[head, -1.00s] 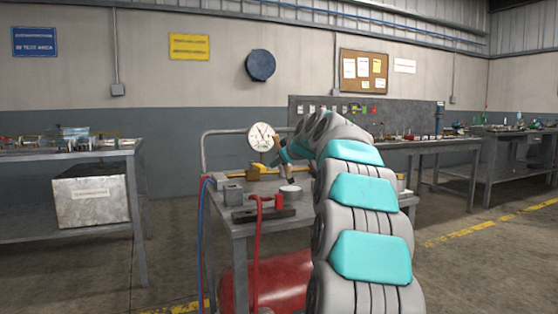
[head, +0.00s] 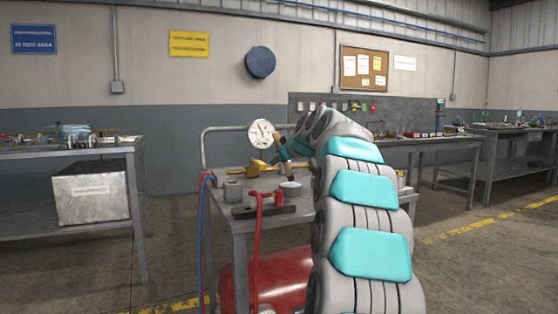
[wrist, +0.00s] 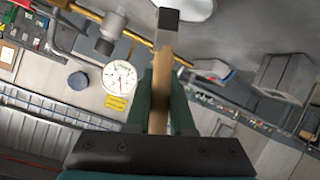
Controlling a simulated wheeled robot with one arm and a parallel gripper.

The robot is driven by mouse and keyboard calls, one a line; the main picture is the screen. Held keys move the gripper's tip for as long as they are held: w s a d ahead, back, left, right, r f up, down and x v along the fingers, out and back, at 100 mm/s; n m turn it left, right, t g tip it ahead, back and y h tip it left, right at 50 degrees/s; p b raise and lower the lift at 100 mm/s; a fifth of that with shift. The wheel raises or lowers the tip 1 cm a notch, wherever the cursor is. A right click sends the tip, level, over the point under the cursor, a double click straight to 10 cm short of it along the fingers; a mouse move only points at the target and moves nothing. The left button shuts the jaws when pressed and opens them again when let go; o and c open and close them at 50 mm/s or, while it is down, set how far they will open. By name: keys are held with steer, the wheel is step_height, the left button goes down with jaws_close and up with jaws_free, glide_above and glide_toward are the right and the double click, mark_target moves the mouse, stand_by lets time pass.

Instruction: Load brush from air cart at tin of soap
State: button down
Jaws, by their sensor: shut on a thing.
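My gripper (wrist: 160,98) is shut on the wooden handle of the brush (wrist: 159,75), which runs between its green fingers. The brush's dark square head (wrist: 167,19) points away from the gripper and appears just beside the pale round tin (wrist: 188,4), which the frame edge cuts off. I cannot tell whether they touch. In the head view the tin (head: 290,186) stands on the grey cart (head: 273,215), and my gripper (head: 279,153) is above the cart, beyond the tin, partly hidden by my arm.
The cart also bears a round white gauge (head: 262,133), a grey block (head: 233,192), a dark bar with a red fitting (head: 264,209) and yellow parts (head: 258,168). Red and blue hoses hang down its front. A red tank (head: 270,278) lies below. A bench (head: 70,152) stands at left.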

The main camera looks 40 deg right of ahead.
mark_target(279, 138)
steer(key=shift+f+b, duration=0.35)
steer(key=shift+f, duration=0.1)
stand_by(0.7)
steer(key=shift+r, duration=0.15)
step_height(279, 138, up, 7)
steer(key=p, duration=0.4)
stand_by(0.4)
stand_by(0.7)
